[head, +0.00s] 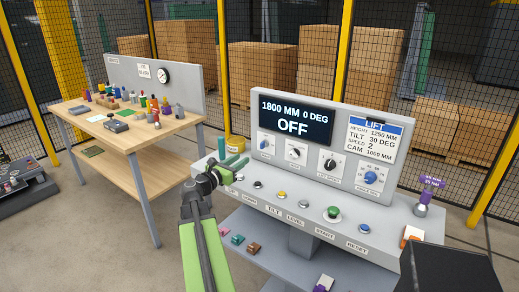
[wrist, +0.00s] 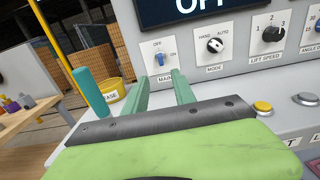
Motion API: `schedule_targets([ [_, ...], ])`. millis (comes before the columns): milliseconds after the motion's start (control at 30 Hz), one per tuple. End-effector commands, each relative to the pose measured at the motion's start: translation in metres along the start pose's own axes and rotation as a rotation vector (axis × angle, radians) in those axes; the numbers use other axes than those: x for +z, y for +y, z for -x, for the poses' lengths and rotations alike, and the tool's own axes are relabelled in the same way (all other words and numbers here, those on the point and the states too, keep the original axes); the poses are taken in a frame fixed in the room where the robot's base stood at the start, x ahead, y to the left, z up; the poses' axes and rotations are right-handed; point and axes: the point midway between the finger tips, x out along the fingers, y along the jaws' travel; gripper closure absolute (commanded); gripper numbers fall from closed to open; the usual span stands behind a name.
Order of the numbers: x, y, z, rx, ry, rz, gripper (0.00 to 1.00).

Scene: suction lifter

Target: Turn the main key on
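The main key is a small blue knob on a white plate marked OFF and ON, at the left end of the upright panel. It shows in the wrist view (wrist: 159,58) and the head view (head: 263,144). Its pointing is too small to tell surely. The display (head: 292,116) reads "1800 MM 0 DEG OFF". My gripper (head: 240,164) is above the console's left end, in front of the panel. In the wrist view, its two green fingers (wrist: 160,77) are apart and empty, just short of and below the knob. The right finger partly covers the plate's lower area.
Right of the key are the mode knob (wrist: 215,45) and speed knob (wrist: 271,34). Buttons, including a green one (head: 332,212), line the console deck. A teal cylinder (wrist: 88,92) and yellow grease tub (wrist: 112,94) stand left. A wooden workbench (head: 150,128) is further left.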

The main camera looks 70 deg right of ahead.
Motion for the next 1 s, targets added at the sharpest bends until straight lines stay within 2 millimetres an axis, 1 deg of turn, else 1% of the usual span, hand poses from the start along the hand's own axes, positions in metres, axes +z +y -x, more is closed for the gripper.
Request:
schedule_targets([
  [33,0.0,0.002,-0.016,-0.002,0.0,-0.001,0.68],
  [300,0.0,0.002,-0.085,-0.003,0.001,-0.002,0.68],
  [400,-0.001,0.002,-0.107,-0.003,0.001,-0.002,0.68],
  [500,-0.001,0.001,-0.123,-0.002,0.001,-0.002,0.68],
  [600,-0.001,0.001,-0.134,-0.001,0.001,-0.003,0.68],
  [700,-0.001,0.0,-0.139,0.0,0.001,-0.003,0.68],
  [967,-0.001,-0.001,-0.139,-0.001,0.001,-0.003,0.68],
  [1000,-0.001,-0.001,-0.139,-0.001,0.001,-0.003,0.73],
])
